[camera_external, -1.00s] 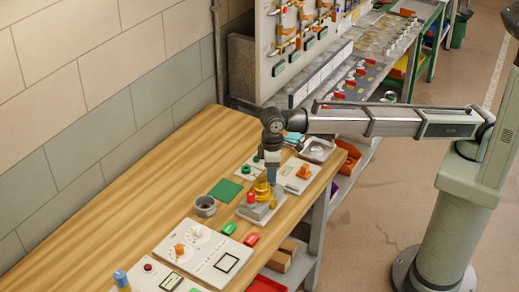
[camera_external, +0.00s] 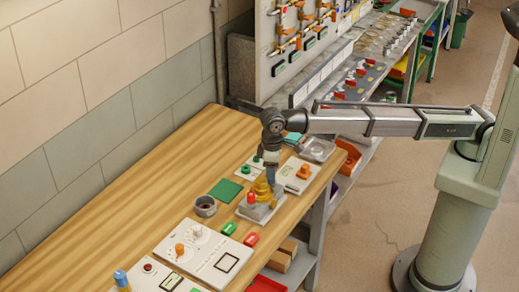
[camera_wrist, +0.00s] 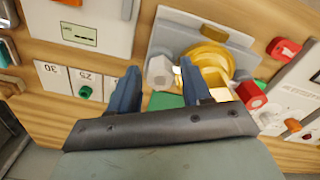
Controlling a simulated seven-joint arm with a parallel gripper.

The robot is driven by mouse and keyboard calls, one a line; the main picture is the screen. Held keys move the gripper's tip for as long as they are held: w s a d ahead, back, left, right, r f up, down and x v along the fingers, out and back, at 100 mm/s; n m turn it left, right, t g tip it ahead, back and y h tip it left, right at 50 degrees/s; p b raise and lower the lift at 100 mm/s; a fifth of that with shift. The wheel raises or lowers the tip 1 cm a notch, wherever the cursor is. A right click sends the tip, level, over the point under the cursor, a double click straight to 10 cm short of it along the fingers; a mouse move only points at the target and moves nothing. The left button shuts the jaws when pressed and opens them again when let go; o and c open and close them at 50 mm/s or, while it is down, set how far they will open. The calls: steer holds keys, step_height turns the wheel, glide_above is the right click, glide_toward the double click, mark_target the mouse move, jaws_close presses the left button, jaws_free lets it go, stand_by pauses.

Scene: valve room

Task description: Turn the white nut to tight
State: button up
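The white nut (camera_wrist: 160,72) is a pale six-sided piece on a grey fixture plate (camera_wrist: 172,28) in the wrist view. It lies beside a round yellow brass part (camera_wrist: 210,62). My gripper (camera_wrist: 159,65) is open, with its two blue fingers apart. In this view the nut appears in the gap between the fingertips, nearer the right one. I cannot tell whether either finger touches it. In the external view my gripper (camera_external: 270,177) points down over the fixture (camera_external: 258,213), close to the yellow part (camera_external: 262,188); the nut cannot be made out there.
A red knob (camera_wrist: 250,95) stands close to the right finger on the fixture side. Panels with an orange knob (camera_external: 304,171) and green knobs (camera_external: 246,169) stand behind. The wooden bench (camera_external: 120,190) is clear further left.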

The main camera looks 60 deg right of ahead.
steer(key=shift+o, duration=0.6)
steer(key=shift+n, duration=0.3)
